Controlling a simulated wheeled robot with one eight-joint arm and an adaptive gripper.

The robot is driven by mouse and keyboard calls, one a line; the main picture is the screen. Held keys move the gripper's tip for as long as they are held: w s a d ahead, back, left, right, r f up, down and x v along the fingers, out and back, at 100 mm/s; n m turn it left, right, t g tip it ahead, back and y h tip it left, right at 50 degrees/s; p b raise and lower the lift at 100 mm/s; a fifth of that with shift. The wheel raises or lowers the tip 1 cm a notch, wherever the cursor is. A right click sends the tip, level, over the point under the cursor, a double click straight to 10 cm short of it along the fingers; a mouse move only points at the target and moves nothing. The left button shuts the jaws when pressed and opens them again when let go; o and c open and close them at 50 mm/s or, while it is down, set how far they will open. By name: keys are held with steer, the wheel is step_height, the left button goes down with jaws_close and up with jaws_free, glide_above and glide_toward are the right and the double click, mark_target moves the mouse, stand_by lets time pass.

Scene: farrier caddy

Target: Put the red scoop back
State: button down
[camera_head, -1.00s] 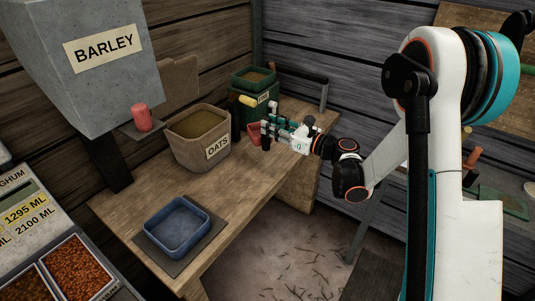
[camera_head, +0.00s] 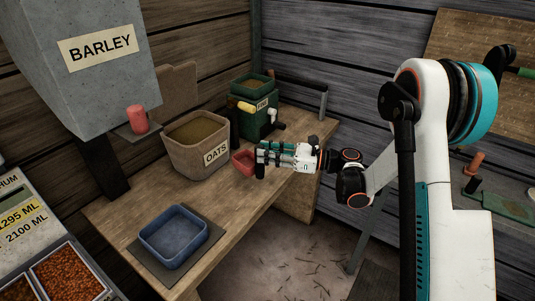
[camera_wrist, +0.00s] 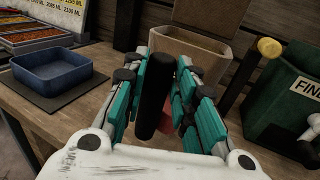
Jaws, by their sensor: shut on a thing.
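The red scoop (camera_head: 243,162) is at the fingertips of my gripper (camera_head: 262,159), above the bench or close to it; I cannot tell whether it touches. In the wrist view my gripper (camera_wrist: 168,98) is shut on the scoop's upright black handle (camera_wrist: 153,95). A little of the red scoop (camera_wrist: 189,118) shows behind the fingers, the rest hidden. The oats bin (camera_head: 187,157), a tan open box full of grain, stands just left of the scoop. It also shows in the wrist view (camera_wrist: 190,47) beyond the fingers.
A green bin (camera_head: 258,124) with a yellow handle (camera_head: 246,106) stands behind on the wooden bench (camera_head: 125,210). A blue tray (camera_head: 174,240) lies on a dark mat at the front. The grey barley hopper (camera_head: 100,85) overhangs the left side.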

steer(key=shift+f+b, duration=1.15)
steer(key=shift+f, duration=2.3)
steer(key=c, duration=1.2)
jaws_free()
steer(key=v, duration=1.2)
